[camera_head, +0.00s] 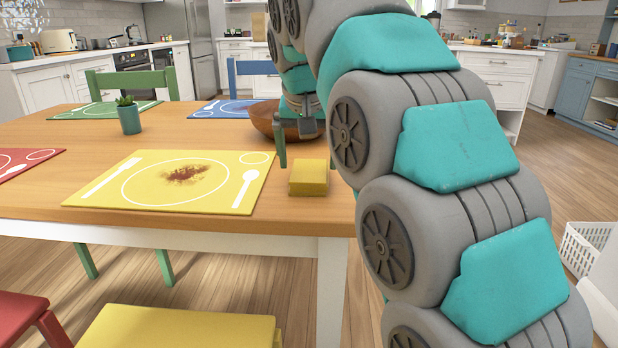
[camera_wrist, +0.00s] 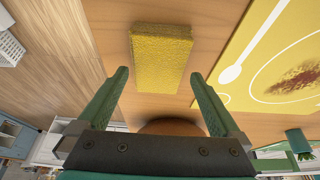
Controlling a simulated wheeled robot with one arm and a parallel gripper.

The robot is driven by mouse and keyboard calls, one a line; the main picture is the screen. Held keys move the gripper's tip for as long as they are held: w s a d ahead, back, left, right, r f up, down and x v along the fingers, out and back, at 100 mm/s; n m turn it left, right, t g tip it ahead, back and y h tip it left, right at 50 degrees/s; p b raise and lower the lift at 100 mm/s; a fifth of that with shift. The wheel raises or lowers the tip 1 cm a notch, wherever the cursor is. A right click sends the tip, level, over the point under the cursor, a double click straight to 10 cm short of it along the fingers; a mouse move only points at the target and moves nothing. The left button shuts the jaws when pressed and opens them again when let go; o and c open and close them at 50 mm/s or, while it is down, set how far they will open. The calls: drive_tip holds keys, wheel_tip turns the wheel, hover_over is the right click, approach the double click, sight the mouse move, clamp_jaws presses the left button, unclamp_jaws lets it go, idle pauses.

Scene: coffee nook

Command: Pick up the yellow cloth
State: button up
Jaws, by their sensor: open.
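A yellow placemat (camera_head: 148,203) with a brown stain lies left of the cloth. A brown bowl (camera_head: 262,116) sits behind, near my gripper. A small potted plant (camera_head: 129,116) stands farther left. The table's front and right edges (camera_head: 330,228) are close to the cloth.

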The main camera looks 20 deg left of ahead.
sight(309, 170)
drive_tip(key=shift+x, duration=1.5)
drive_tip(key=c, duration=1.2)
drive_tip(key=shift+r, duration=0.15)
